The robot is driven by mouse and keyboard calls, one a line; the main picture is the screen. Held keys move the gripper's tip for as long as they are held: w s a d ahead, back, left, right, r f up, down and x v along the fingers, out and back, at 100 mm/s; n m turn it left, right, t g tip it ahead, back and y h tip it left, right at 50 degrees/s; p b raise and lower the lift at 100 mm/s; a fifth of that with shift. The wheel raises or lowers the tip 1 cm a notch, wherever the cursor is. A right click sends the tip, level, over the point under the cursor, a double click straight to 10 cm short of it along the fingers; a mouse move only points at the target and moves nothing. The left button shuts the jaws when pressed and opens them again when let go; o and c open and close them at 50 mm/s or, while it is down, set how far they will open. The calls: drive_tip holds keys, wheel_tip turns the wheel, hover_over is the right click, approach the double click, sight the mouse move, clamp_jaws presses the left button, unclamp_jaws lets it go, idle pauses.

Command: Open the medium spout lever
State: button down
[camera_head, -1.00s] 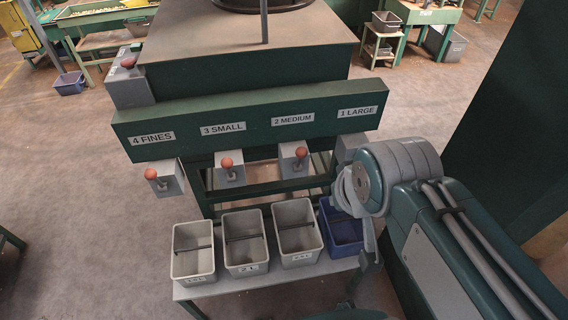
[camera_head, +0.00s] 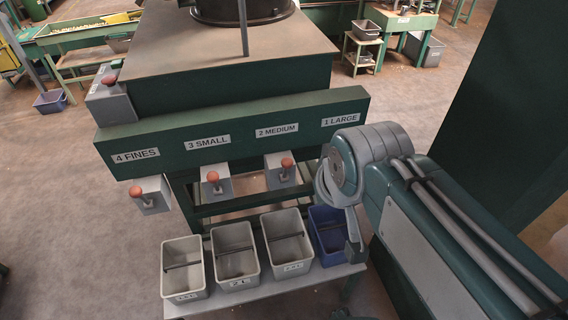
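The medium spout (camera_head: 279,176) is a grey box under the "2 MEDIUM" label (camera_head: 277,130) on the green hopper beam. Its lever has an orange-red knob (camera_head: 287,163) at the spout's front, just left of my arm in the picture. My arm comes in from the right, and its large grey and teal joint is right of the knob with a gap between them. A grey part of my arm hangs down over the blue bin. My gripper's fingers do not show. The large spout is hidden behind my arm.
Similar knobs mark the small spout (camera_head: 213,176) and the fines spout (camera_head: 136,190). Grey bins (camera_head: 235,281) and a blue bin (camera_head: 334,253) stand on a low shelf (camera_head: 250,301) below. A dark green panel (camera_head: 470,90) rises at right.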

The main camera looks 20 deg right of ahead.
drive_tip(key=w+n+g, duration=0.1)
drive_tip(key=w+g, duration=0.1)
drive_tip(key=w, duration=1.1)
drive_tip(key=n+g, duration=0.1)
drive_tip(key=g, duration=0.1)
hover_over(286, 171)
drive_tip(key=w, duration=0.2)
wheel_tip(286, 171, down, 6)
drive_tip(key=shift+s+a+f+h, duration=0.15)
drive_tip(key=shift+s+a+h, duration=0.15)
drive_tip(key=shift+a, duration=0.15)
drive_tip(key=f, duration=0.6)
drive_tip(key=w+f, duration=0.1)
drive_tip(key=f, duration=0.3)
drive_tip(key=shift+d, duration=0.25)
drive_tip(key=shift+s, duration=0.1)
